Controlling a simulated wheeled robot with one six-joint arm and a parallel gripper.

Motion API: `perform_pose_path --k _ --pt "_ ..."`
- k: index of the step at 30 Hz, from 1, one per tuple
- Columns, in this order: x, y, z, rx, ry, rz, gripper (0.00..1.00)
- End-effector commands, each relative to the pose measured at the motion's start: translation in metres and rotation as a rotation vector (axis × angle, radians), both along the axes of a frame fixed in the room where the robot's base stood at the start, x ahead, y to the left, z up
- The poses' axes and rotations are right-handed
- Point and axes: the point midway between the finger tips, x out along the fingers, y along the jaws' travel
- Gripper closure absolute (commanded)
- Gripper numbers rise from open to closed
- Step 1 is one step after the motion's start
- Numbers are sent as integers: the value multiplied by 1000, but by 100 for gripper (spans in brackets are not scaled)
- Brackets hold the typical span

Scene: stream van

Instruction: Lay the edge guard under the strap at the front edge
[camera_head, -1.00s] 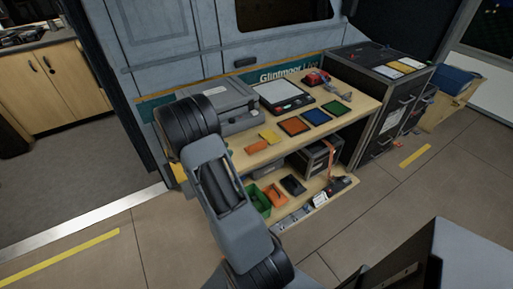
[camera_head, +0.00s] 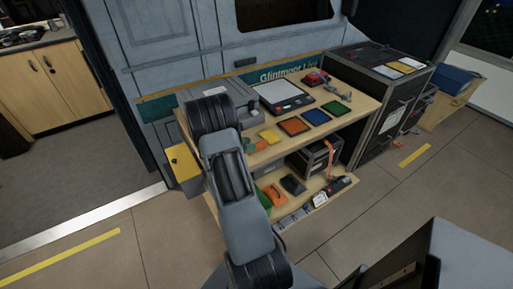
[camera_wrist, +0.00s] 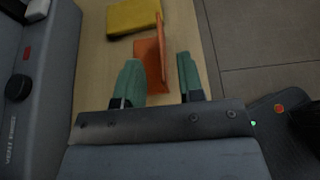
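The orange, angled edge guard (camera_wrist: 149,62) lies on the wooden top in the wrist view, one thin flange standing up. My gripper (camera_wrist: 160,80) is open, its two green fingers apart, with the guard's near end between them. The left finger is close beside the guard; I cannot tell if it touches. In the head view my arm hides most of my gripper and the guard. The orange strap (camera_head: 331,158) runs over the front of a dark case (camera_head: 312,158) on the lower shelf and hangs down there.
A yellow piece (camera_wrist: 133,15) lies beyond the guard. A grey machine (camera_wrist: 35,85) stands close on the left. Coloured pads (camera_head: 293,125) and a white-topped device (camera_head: 281,95) lie on the bench. An orange bin (camera_head: 273,194) sits below. Floor is free in front.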

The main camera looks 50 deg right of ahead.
Motion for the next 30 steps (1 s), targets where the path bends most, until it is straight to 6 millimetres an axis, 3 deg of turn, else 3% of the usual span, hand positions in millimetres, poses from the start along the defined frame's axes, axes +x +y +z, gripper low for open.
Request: perform_pose_path --k 7,17,27,30 --pt "-12 -25 -10 0 0 -1 65" --pt "-13 -28 -12 1 -1 0 65" --pt "-13 -28 -12 0 -1 0 97" --pt "-13 -28 -12 0 -1 0 100"
